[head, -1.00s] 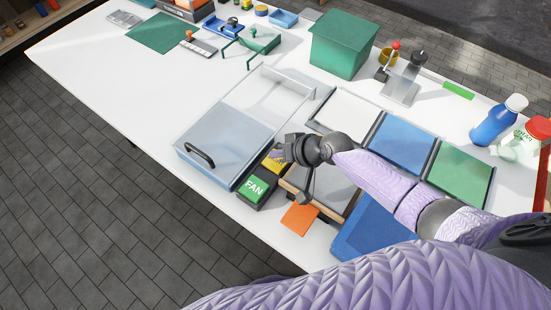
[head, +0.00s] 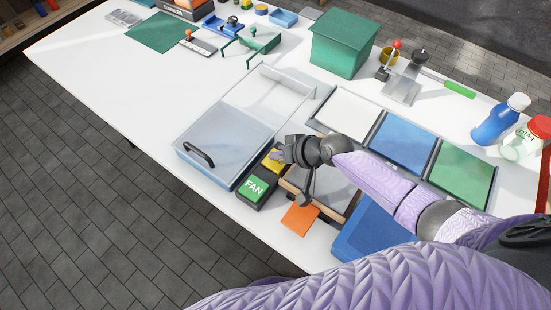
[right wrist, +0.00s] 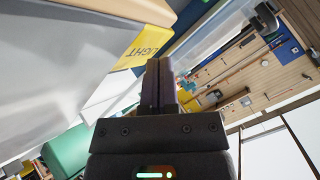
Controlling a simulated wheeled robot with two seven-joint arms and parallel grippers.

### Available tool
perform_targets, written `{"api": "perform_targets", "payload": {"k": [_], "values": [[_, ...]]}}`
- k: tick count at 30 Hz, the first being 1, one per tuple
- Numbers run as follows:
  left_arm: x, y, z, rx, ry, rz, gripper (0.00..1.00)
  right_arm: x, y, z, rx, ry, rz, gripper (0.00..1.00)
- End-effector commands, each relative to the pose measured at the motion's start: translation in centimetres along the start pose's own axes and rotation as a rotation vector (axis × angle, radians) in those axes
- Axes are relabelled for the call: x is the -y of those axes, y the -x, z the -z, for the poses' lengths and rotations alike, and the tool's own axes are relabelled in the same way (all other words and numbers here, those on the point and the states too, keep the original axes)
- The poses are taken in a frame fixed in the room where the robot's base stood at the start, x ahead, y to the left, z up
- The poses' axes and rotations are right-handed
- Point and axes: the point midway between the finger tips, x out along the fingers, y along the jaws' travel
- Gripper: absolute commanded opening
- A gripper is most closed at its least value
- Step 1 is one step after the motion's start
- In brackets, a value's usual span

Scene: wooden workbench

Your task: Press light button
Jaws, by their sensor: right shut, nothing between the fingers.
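The yellow light button (head: 270,161) sits on a dark base beside the green FAN button (head: 256,187), near the bench's front edge. My right gripper (head: 281,156) is shut and empty, its tip over the right side of the yellow button and partly hiding it. In the right wrist view the yellow button with its LIGHT lettering (right wrist: 146,42) shows just past the shut fingers (right wrist: 160,66). I cannot tell whether the fingertips touch it. My left gripper is not in view.
A blue-sided box with a grey lid and black handle (head: 223,147) stands left of the buttons. An orange square (head: 299,218) lies in front of my forearm. White, blue (head: 404,141) and green panels lie to the right.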

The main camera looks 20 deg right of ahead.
Motion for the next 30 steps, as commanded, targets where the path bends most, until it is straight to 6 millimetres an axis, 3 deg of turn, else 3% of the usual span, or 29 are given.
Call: {"api": "perform_targets", "payload": {"k": [30], "values": [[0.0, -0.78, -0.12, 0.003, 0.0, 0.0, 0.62, -0.45, -0.63, -0.46, 0.0, 0.0, 0.0, 0.0]]}}
